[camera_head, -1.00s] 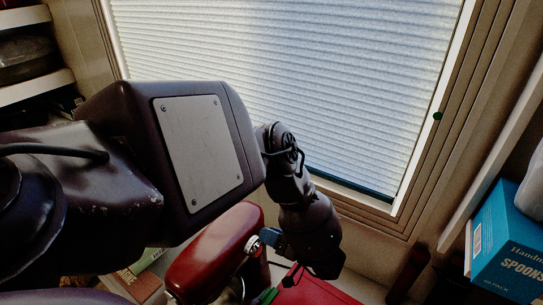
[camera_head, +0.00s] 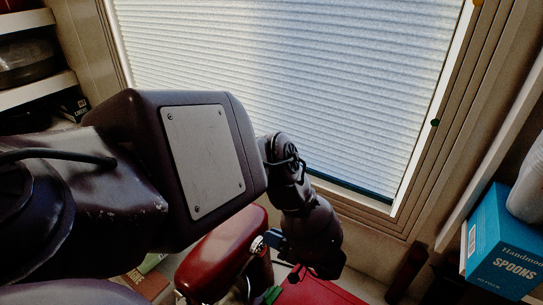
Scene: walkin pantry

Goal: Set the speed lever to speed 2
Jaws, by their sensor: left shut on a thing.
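A red stand mixer (camera_head: 222,262) stands low in the middle, partly hidden behind my left arm. A small round silver part (camera_head: 258,245) shows on its right side. My left gripper (camera_head: 272,239) reaches in from the right against that side, beside the silver part. Its fingers are small and dark here; it is shut on what appears to be the speed lever, which the fingers hide. I cannot read the lever's setting. My right gripper is not in view.
My large left arm link covers the left and middle of the view. A window with a pleated blind (camera_head: 290,80) is behind. A blue spoons box (camera_head: 505,245) is at the right. A red flat surface (camera_head: 315,292) lies below the gripper.

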